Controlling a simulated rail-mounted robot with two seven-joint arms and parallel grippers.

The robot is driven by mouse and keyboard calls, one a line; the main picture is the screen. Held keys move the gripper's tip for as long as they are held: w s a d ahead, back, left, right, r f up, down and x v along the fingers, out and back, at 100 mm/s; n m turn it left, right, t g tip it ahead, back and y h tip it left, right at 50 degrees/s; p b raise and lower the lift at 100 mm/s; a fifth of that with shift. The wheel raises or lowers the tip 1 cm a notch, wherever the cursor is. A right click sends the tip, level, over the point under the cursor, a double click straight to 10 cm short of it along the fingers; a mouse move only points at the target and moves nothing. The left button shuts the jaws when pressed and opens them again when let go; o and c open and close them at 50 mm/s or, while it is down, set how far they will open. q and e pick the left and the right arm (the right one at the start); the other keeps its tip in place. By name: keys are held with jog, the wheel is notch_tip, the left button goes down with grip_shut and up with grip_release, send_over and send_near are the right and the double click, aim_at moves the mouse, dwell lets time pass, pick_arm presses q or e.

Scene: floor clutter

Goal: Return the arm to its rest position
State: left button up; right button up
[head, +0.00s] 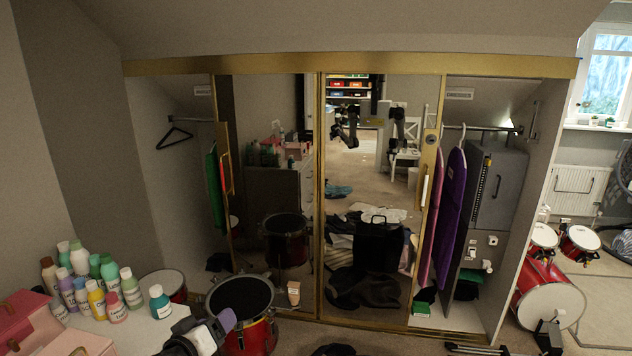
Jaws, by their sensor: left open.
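My left gripper (213,331) is low in the head view, left of centre. It is open, with no object seen between its fingers. It is just right of a teal bottle (160,302) on the white tabletop (138,328) and in front of a red drum with a dark head (240,294). Whether it touches either one I cannot tell. My right gripper does not show directly. The mirrored doors (370,200) reflect dark robot arms, too small to read.
Several bottles (95,300) crowd the tabletop beside a pink box (25,318). A wardrobe with gold frames (320,200) spans the back; its open right end holds purple garments (451,205). A red drum set (550,293) stands at right. Dark items lie at the bottom edge.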

pick_arm(q)
jog(key=s+f+m+g+y, duration=0.15)
jog(key=s+f+g, duration=0.25)
jog(key=s+f, duration=0.8)
jog(key=s+f+m+g+y, duration=0.1)
jog(key=s+f+m+g, duration=0.35)
jog(key=s, duration=1.35)
jog(key=s+f+n+g+y, duration=0.1)
jog(key=s+f+g+y, duration=0.1)
jog(key=s+f, duration=1.05)
notch_tip(320, 180, up, 36)
jog(key=s+p, duration=0.2)
jog(key=p, duration=3.1)
jog(key=shift+a+f, duration=0.2)
jog(key=shift+f, duration=0.05)
jog(key=shift+s+h, duration=0.1)
jog(key=shift+h, duration=0.15)
